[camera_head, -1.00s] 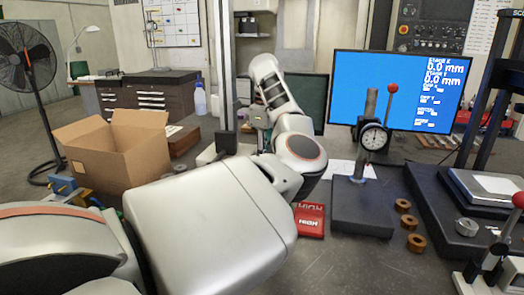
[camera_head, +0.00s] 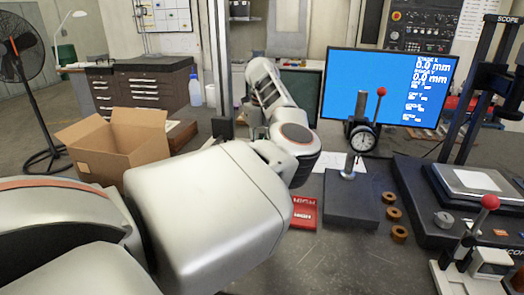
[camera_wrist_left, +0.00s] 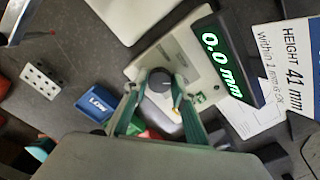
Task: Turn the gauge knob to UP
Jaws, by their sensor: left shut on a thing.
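The gauge (camera_wrist_left: 183,45) is a pale box in the left wrist view, with a dark display strip (camera_wrist_left: 226,66) reading 0.0 mm in green. Its round dark knob (camera_wrist_left: 159,76) sits on the pale face. My left gripper (camera_wrist_left: 157,89) has its two green fingers closed on either side of the knob. Which mark the knob points at is too small to tell. In the head view my left arm hides the left gripper and the gauge. My right gripper is not in view.
In the left wrist view, a blue LOW tray (camera_wrist_left: 97,103) lies beside the gauge, and a HEIGHT card (camera_wrist_left: 287,65) lies right. In the head view, a red HIGH tray (camera_head: 304,213), a dial-gauge stand (camera_head: 350,205), brown rings (camera_head: 390,213) and a cardboard box (camera_head: 120,143) surround my arm.

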